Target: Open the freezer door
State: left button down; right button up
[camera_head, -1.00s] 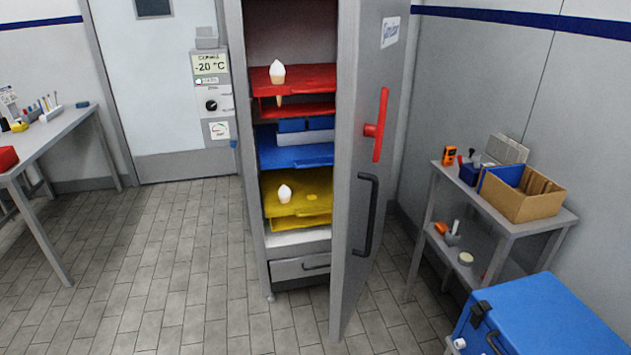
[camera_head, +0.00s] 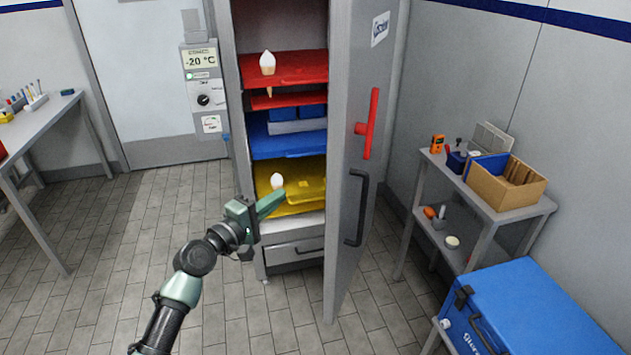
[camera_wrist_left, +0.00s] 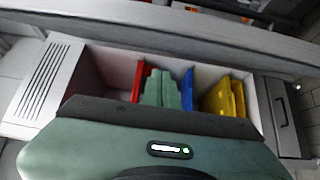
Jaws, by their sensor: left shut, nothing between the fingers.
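The freezer door (camera_head: 350,240) stands swung open to the right of the tall freezer cabinet. It carries a red lever (camera_head: 373,122) and a dark handle (camera_head: 360,208). Inside are a red shelf (camera_head: 305,66), a blue shelf (camera_head: 285,142) and a yellow shelf (camera_head: 308,186). My left gripper (camera_head: 273,203) is in front of the yellow shelf, left of the door and apart from the handle. Its green fingers are shut and empty. In the left wrist view, the shut fingers (camera_wrist_left: 161,88) point into the open freezer between its shelves. My right gripper is not in view.
A grey stand with a cardboard box (camera_head: 507,188) and a blue chest (camera_head: 535,310) are at the right. The tiled floor (camera_head: 110,240) at the left is clear.

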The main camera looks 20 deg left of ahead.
pick_arm(q)
jog(key=w+d+p, duration=0.3)
jog(key=w+d, duration=0.3)
jog(key=w, duration=0.2)
jog(key=shift+w+d+f, duration=0.15)
jog(key=shift+w+d, duration=0.25)
jog(key=shift+w, duration=0.1)
